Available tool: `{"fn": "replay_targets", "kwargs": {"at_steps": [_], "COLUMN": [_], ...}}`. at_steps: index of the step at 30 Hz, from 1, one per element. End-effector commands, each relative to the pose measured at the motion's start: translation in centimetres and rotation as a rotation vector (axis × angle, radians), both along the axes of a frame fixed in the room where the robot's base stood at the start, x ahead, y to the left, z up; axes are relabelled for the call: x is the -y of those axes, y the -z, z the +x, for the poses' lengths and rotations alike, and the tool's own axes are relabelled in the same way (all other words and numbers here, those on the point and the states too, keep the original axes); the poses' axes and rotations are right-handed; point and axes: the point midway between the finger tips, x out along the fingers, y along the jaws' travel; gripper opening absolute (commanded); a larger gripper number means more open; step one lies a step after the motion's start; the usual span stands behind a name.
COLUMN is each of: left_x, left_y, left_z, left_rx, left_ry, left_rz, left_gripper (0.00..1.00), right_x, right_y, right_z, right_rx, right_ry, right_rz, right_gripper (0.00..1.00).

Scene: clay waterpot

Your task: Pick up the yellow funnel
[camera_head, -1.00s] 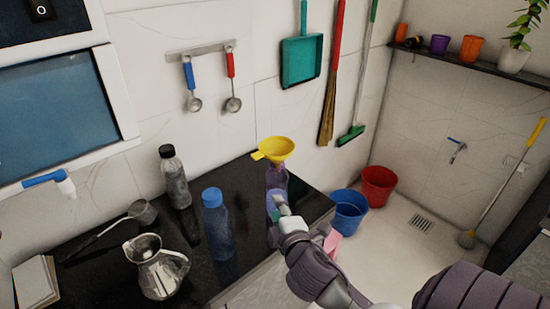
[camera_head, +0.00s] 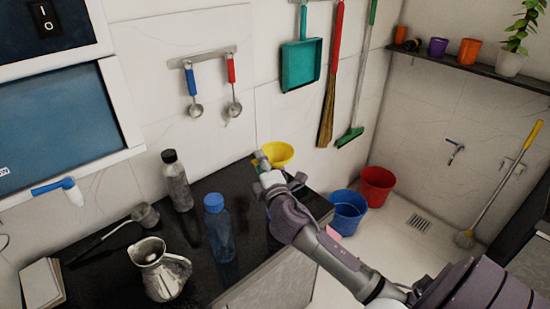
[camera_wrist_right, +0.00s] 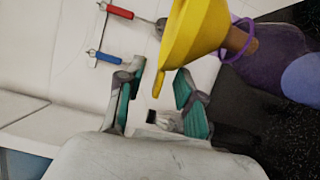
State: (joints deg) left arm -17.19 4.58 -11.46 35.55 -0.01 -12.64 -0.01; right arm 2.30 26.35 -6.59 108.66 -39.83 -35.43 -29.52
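The yellow funnel (camera_head: 280,153) stands at the far right end of the dark counter, partly covered by my right gripper (camera_head: 264,165). In the right wrist view the funnel (camera_wrist_right: 197,28) sits with its spout end at the neck of a purple bottle (camera_wrist_right: 265,55). My right gripper (camera_wrist_right: 158,78) is open there, with teal-padded fingers apart. The funnel's small yellow tab points into the gap between the fingertips; I cannot tell whether they touch it. The bottle is hidden in the head view. My left gripper is not in view.
A blue-capped bottle (camera_head: 219,230), a dark-capped bottle (camera_head: 177,182) and a metal jug (camera_head: 160,272) stand on the counter (camera_head: 200,255) to the left. Blue (camera_head: 347,212) and red (camera_head: 376,187) buckets stand on the floor beyond its right end. Ladles (camera_head: 233,95) hang on the wall.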

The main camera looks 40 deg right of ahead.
Motion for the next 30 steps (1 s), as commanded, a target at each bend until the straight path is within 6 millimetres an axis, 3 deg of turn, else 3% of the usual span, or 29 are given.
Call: {"fn": "replay_targets", "kwargs": {"at_steps": [1,6,13,20,30], "left_x": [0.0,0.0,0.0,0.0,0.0], "left_y": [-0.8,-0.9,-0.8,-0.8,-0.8], "left_z": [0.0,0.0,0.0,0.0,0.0], "left_rx": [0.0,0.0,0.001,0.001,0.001], "left_ry": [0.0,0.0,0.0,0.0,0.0], "left_rz": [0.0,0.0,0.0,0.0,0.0], "left_gripper": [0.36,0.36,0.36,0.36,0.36], "right_x": [0.3,0.8,0.9,0.8,0.9], "right_y": [-0.6,-0.2,-0.1,-0.1,-0.1], "right_z": [0.8,2.4,2.5,2.5,2.5], "right_rx": [0.0,-0.001,-0.001,-0.001,-0.001], "right_ry": [0.001,0.001,0.0,0.0,0.001], "right_rz": [-0.001,0.001,0.001,0.001,0.001], "right_gripper": [0.36,0.36,0.36,0.0,0.0]}}
